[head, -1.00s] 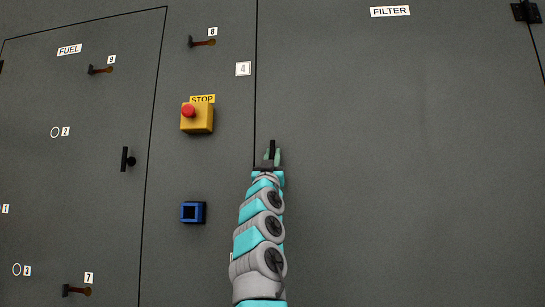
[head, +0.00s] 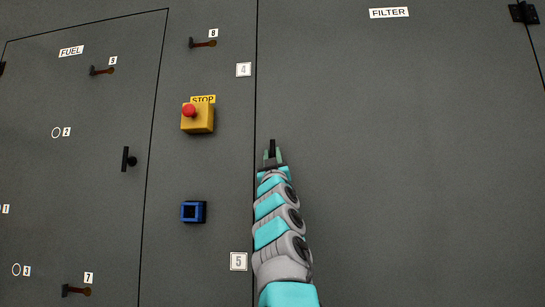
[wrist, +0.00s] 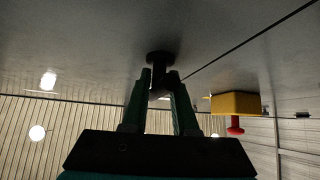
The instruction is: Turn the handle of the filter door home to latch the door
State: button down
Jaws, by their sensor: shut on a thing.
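The filter door (head: 400,150) is the large grey panel on the right in the head view, under the FILTER label (head: 389,13). Its left edge looks flush with the wall. The door's handle (head: 272,145) is small and black, just right of the seam, and looks about upright. In the wrist view the handle (wrist: 160,60) has a round dark base on the door with a stem below it. My gripper (head: 273,156) is shut on the handle; its green fingers (wrist: 161,82) stand either side of it in the wrist view. The fingers hide part of the handle.
Left of the seam are a yellow STOP box (head: 197,118) with a red button, a blue square fitting (head: 193,212) and number plates 4 (head: 243,69) and 5 (head: 238,261). Further left is the fuel door (head: 90,200) with its own handle (head: 127,159). The door face right of my arm is clear.

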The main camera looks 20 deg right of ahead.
jog(key=c, duration=0.7)
grip_release()
jog(key=shift+f, duration=0.1)
jog(key=shift+b+v, duration=3.85)
jog(key=shift+b, duration=0.85)
